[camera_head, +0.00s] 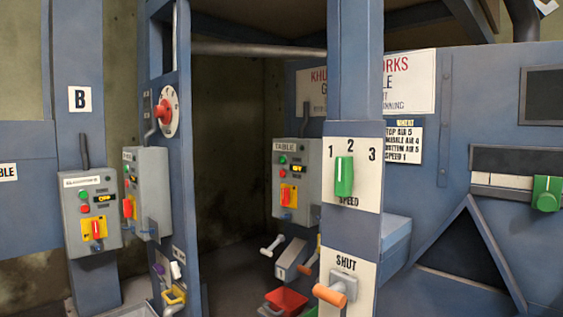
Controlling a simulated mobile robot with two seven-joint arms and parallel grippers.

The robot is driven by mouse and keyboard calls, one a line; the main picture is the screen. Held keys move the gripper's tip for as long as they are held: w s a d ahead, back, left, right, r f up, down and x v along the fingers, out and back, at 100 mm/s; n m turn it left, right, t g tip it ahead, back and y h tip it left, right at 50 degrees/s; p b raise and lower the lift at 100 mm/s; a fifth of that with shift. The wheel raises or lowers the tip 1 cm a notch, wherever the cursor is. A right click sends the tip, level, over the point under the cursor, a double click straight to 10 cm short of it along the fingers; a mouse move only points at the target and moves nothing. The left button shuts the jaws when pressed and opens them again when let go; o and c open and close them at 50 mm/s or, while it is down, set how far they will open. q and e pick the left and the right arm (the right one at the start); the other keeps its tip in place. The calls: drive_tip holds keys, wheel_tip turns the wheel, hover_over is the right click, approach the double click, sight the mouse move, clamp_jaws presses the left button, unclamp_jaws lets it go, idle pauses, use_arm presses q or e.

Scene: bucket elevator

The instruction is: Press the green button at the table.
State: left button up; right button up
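A grey control box (311,190) labelled TABLE hangs beyond the blue post, right of the dark opening. Its small green button (282,160) is at the upper left of its face, with a red button (281,172) just below. A small lit display (298,169) is beside them. A yellow plate with an orange-red switch (286,194) is lower on the box. The green button is unobstructed. Neither of my grippers shows in this view.
Two similar grey boxes, one labelled ELEVATORS (78,218) and one beside it (152,190), stand at the left. A blue post (354,80) with a green SPEED lever (344,176) and an orange SHUT handle (330,294) stands in front, right of the TABLE box. Handles and a red funnel (287,300) are below.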

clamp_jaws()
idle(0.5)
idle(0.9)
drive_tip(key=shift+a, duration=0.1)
